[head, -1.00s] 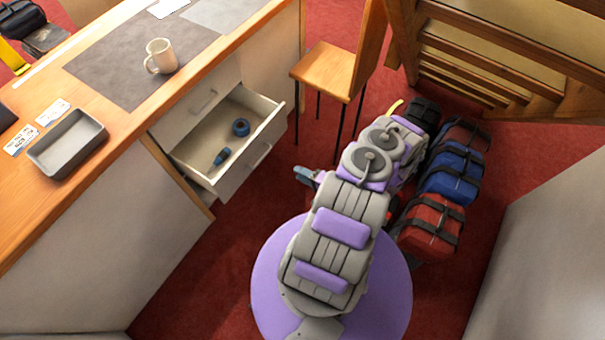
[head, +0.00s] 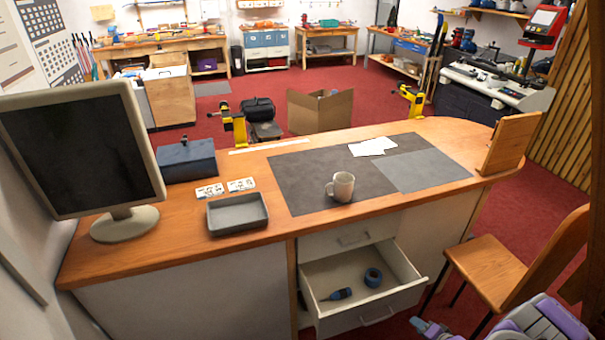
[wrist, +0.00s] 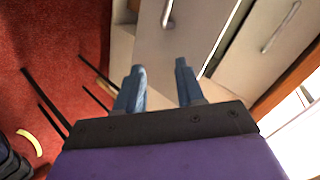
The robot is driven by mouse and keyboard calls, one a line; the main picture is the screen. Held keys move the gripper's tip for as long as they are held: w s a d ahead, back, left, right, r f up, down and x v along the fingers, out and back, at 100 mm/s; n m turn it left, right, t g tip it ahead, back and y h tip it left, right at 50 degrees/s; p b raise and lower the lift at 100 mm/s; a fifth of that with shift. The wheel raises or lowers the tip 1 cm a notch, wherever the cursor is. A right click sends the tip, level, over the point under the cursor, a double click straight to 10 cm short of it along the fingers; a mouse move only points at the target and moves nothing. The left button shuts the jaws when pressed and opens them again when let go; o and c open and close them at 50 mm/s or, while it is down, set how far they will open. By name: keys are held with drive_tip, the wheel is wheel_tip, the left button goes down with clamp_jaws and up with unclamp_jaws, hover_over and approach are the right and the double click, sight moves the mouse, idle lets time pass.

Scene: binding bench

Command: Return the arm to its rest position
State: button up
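My gripper (head: 430,328) shows at the bottom edge of the head view, just right of the open drawer (head: 405,268) and beside the chair. Only its blue-grey fingers and a piece of my purple and grey arm show there; the rest is out of frame. In the wrist view, the two fingers (wrist: 158,88) stand apart with nothing between them. Beyond them are pale drawer fronts with metal handles. The open drawer holds a blue tape roll (head: 373,277) and a small blue tool (head: 337,295).
The wooden chair (head: 495,270) stands close to my arm on the right.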

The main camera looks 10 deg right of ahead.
drive_tip(key=w+r+n+g+h, duration=0.2)
drive_tip(key=w+r+n+g, duration=0.35)
drive_tip(key=r, duration=0.75)
drive_tip(key=a+r+g+h, duration=0.2)
drive_tip(key=a+r, duration=0.8)
drive_tip(key=r, duration=0.5)
drive_tip(key=s+a+r+n+g+y, duration=0.1)
drive_tip(key=s+a+r+n, duration=0.1)
drive_tip(key=s+a+r, duration=0.4)
drive_tip(key=s+a+r+n+g, duration=0.1)
drive_tip(key=s+a+r+g, duration=0.1)
drive_tip(key=s+a+r, duration=0.45)
drive_tip(key=s+a+r+n+g+y, duration=0.2)
drive_tip(key=s+a+r+n, duration=0.1)
drive_tip(key=s+a, duration=1.1)
drive_tip(key=shift+s+a, duration=0.15)
drive_tip(key=shift+s, duration=0.45)
